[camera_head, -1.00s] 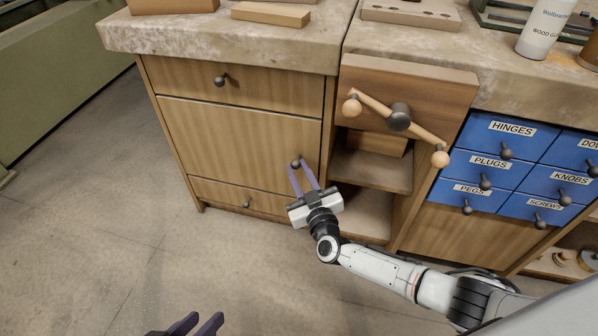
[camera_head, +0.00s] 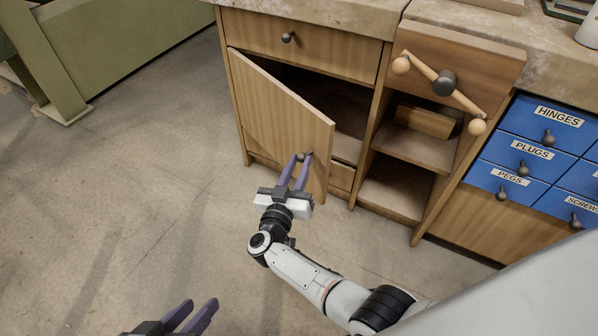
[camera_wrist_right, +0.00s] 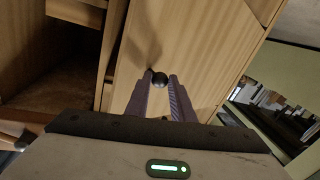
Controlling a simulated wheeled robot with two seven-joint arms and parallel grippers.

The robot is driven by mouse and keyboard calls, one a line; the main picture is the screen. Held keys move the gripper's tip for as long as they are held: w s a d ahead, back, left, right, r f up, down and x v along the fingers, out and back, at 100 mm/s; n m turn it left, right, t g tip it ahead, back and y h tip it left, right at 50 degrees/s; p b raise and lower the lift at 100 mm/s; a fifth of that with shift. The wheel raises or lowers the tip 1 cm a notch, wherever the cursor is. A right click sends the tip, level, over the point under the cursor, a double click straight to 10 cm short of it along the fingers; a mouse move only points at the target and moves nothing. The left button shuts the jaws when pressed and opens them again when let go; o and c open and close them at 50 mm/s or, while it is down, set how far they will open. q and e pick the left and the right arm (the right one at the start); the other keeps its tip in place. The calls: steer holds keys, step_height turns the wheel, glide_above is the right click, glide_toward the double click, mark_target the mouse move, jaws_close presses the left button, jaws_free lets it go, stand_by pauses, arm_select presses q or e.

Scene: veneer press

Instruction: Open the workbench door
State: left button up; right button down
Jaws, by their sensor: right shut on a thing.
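The workbench door (camera_head: 275,115) is a light wood panel, hinged at its left edge and standing partly open, with the dark cabinet inside showing behind its right edge. Its dark round knob (camera_head: 301,157) sits near the free edge. My right gripper (camera_head: 297,160) is shut on the knob. In the right wrist view the knob (camera_wrist_right: 160,80) sits between the two purple fingertips, against the door (camera_wrist_right: 190,50). My left gripper (camera_head: 193,312) is at the bottom of the head view, away from the door, its two purple fingers apart with nothing between them.
A drawer (camera_head: 300,40) with a dark knob is above the door. A vise with a wooden handle (camera_head: 440,85) and open shelves (camera_head: 395,190) stand to the right, then blue labelled drawers (camera_head: 530,155). The floor (camera_head: 130,190) in front and left is clear.

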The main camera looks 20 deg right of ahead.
steer(key=shift+w+d+r, duration=0.15)
steer(key=shift+r, duration=0.1)
steer(key=c, duration=1.5)
jaws_free()
steer(key=shift+c, duration=0.2)
steer(key=shift+f, duration=0.15)
